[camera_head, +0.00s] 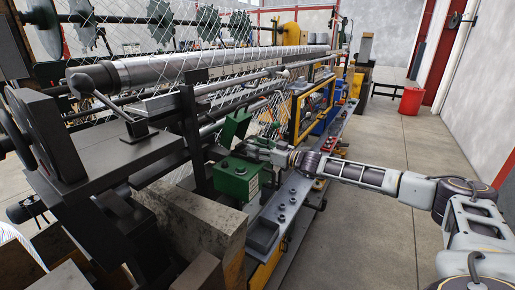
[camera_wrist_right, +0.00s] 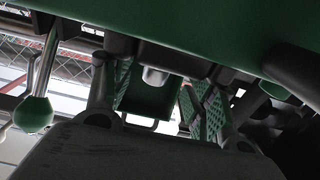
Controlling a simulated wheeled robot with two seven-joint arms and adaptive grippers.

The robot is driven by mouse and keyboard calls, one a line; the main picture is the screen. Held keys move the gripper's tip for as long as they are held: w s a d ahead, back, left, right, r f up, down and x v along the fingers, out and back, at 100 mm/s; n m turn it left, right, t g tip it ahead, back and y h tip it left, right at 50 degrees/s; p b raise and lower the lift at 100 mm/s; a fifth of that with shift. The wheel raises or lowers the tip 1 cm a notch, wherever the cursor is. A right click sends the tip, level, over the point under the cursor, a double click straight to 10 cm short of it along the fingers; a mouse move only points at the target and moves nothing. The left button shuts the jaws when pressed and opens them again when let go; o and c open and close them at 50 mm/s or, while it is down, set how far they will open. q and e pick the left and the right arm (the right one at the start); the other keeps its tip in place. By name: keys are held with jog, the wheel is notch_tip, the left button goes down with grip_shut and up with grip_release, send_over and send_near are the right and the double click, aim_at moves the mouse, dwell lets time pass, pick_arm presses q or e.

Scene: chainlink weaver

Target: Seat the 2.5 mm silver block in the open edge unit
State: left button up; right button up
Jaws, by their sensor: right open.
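The green edge unit (camera_head: 236,178) stands at the near end of the machine's front rail, with its green lid (camera_head: 237,127) raised. My right gripper (camera_head: 250,146) reaches in from the right, just above the unit and beside the lid. In the right wrist view my right gripper (camera_wrist_right: 158,100) has its two fingers spread, with green patterned pads. A small silver piece (camera_wrist_right: 155,76) shows beyond and between the fingers, below a large green surface (camera_wrist_right: 190,25). I cannot tell whether it is the 2.5 mm silver block or whether it touches anything. The inside of the unit is hidden. My left gripper is not in view.
A grey bolted rail (camera_head: 285,205) runs beside the unit, with a dark open tray (camera_head: 263,234) at its near end. A yellow frame (camera_head: 314,108) stands farther along. Wires and rollers crowd the left.

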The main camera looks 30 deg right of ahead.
jog(key=v, duration=1.2)
dwell(0.4)
jog(key=shift+w+m, duration=0.1)
jog(key=shift+m, duration=0.2)
dwell(0.8)
